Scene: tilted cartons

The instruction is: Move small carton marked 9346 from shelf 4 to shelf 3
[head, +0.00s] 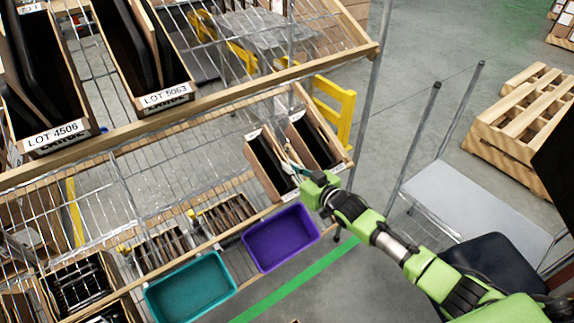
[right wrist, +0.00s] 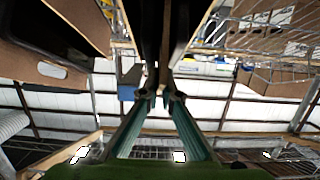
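Two small brown cartons with dark contents lean side by side at the right end of the middle shelf. They are the left small carton (head: 262,172) and the right small carton (head: 327,160). Their white labels are too small to read, so I cannot tell which is 9346. My right gripper (head: 288,165) is at the adjoining walls of the two cartons. In the right wrist view its fingers (right wrist: 160,97) close on a thin brown wall edge, seemingly of the left small carton. My left gripper is not in view.
Cartons marked LOT 4506 (head: 52,136) and LOT 5063 (head: 165,97) stand on the upper shelf. A purple bin (head: 281,239) and a teal bin (head: 190,287) sit below. The middle shelf's wire deck (head: 175,170) is free left of the small cartons. A grey cart (head: 480,205) stands right.

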